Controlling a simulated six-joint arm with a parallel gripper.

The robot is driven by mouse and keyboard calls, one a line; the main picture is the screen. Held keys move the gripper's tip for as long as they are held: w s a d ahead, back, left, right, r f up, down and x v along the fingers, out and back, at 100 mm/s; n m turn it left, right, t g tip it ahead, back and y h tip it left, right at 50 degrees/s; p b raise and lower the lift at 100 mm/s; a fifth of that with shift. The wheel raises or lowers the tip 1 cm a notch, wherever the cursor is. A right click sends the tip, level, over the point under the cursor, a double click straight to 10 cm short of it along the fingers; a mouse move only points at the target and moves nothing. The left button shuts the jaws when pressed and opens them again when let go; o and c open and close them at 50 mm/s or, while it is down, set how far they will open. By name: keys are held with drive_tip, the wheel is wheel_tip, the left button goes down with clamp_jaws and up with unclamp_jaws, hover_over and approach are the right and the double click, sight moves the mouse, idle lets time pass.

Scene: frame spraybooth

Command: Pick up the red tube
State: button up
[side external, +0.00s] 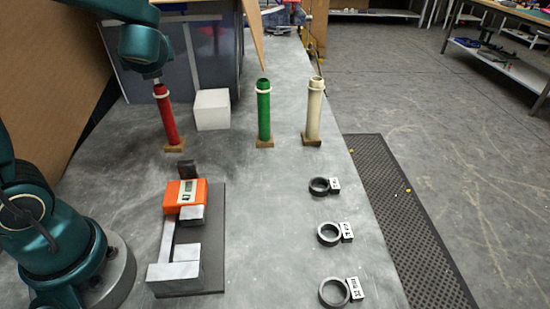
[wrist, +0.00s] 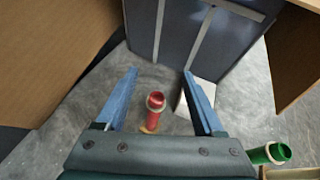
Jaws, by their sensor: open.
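The red tube (side external: 166,118) stands upright on a small wooden base at the back left of the table in the side external view, with a pale ring near its top. In the wrist view the red tube (wrist: 155,103) shows its open top, between the two blue fingers. My gripper (wrist: 159,73) is open and empty. In the side external view my gripper (side external: 155,80) is at the tube's upper end; whether it touches the tube cannot be told. Part of the tube's base is hidden in the wrist view.
A white block (side external: 211,110) stands just right of the red tube, before a dark partition (side external: 205,50). A green tube (side external: 264,115) and a cream tube (side external: 313,112) stand further right. An orange device (side external: 186,196) and several rings with tags lie nearer the front.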

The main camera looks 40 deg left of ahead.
sight(165, 107)
drive_tip(key=shift+m, duration=0.4)
drive_tip(key=f, duration=1.1)
drive_tip(key=shift+w+a, duration=0.2)
drive_tip(key=shift+w, duration=0.05)
drive_tip(key=shift+x, duration=2.5)
clamp_jaws()
